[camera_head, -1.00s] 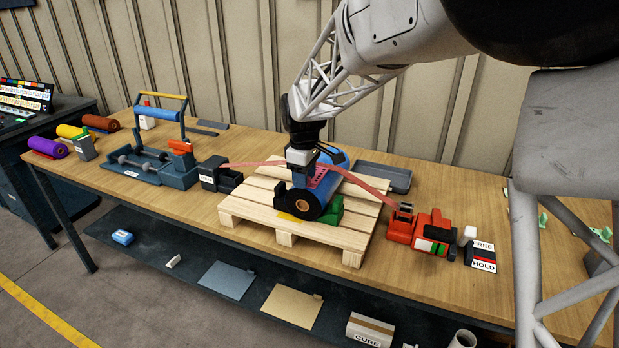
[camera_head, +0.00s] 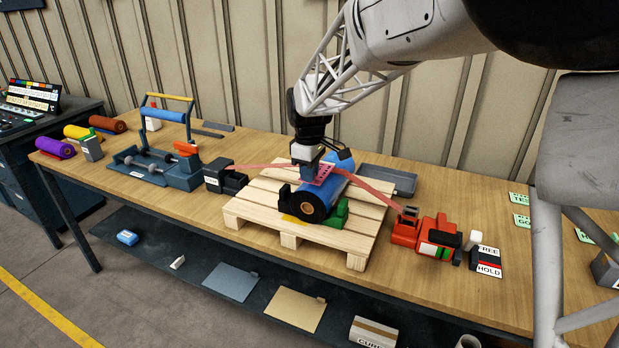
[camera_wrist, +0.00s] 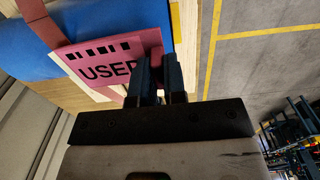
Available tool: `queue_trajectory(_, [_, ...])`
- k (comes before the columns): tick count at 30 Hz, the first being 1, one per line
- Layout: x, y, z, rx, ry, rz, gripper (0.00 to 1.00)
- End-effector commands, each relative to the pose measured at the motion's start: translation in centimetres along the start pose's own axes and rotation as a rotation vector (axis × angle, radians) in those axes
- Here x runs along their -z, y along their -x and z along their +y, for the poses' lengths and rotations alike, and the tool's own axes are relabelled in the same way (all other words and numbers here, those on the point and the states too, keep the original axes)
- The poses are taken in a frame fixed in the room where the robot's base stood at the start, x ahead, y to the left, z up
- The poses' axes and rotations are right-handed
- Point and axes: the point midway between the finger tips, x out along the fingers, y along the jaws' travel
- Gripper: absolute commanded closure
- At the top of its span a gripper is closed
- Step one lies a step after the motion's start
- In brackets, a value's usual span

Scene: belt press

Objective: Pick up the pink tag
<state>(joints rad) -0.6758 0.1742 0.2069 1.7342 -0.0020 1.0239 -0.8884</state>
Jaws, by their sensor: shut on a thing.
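The pink tag (camera_head: 317,172) has black lettering reading "USE" and a partly hidden letter, with a row of black squares. It also shows in the wrist view (camera_wrist: 98,62), its right edge between my fingers. My gripper (camera_head: 305,173) is shut on that edge, and its fingers also show in the wrist view (camera_wrist: 158,62). The tag is over the blue roll (camera_head: 326,198) on the pallet. I cannot tell whether it still touches the roll or the pink strap beside it. The fingers hide the end of the lettering.
The wooden pallet (camera_head: 245,210) stands mid-table. A pink strap (camera_head: 375,190) runs from the roll to a red ratchet unit (camera_head: 405,232) at right; a dark block (camera_head: 222,177) is at left. A grey tray (camera_head: 392,180) lies behind.

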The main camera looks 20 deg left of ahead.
Motion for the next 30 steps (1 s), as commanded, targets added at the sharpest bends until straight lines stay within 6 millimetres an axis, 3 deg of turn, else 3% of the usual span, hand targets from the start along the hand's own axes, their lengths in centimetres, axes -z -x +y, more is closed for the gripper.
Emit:
queue_trajectory(4, [0.0,1.9,0.0,-0.001,0.000,0.001,1.00])
queue_trajectory(30, [-7.7,2.8,-9.8,0.000,0.000,0.000,1.00])
